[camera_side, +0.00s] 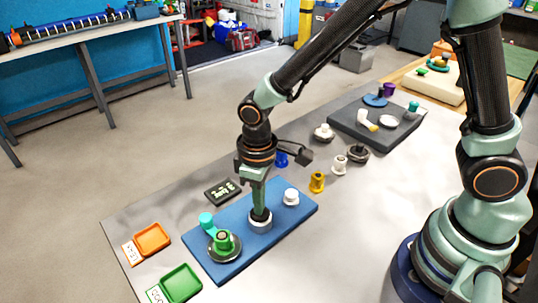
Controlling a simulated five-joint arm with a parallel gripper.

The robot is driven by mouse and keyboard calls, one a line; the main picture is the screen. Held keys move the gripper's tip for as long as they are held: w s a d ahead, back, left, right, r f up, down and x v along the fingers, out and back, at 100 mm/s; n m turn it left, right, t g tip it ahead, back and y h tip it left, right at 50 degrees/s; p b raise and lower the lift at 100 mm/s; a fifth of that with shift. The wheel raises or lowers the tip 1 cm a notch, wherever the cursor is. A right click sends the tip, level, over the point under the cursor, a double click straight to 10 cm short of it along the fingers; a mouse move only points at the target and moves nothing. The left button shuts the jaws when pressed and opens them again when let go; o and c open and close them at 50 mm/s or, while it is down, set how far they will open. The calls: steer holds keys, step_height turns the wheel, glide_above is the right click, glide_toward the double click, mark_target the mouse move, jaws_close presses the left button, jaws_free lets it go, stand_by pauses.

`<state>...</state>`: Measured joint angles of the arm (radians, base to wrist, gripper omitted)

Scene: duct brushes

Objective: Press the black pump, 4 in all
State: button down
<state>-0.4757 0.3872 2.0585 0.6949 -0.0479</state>
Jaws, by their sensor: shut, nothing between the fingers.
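My gripper (259,207) is shut and points straight down over the blue board. Right under its tips is a small round piece with a pale grey base (261,226) and a dark top, which looks like the black pump. The tips meet or hide most of its top, so I cannot tell how far it is pressed down. A small black display (222,191) with pale characters lies behind the board; its reading is too small to make out.
The blue board (290,228) also holds a green knob on a dark disc (224,246), a teal knob (206,220) and a white knob (291,196). Orange (152,239) and green (181,283) trays stand left. Yellow (317,182) and black (358,153) pieces and a dark board (350,122) lie right.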

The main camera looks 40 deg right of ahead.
steer(key=shift+r, duration=1.05)
steer(key=shift+f, duration=0.1)
steer(key=shift+f, duration=1)
steer(key=shift+r, duration=1.2)
steer(key=shift+r, duration=2.9)
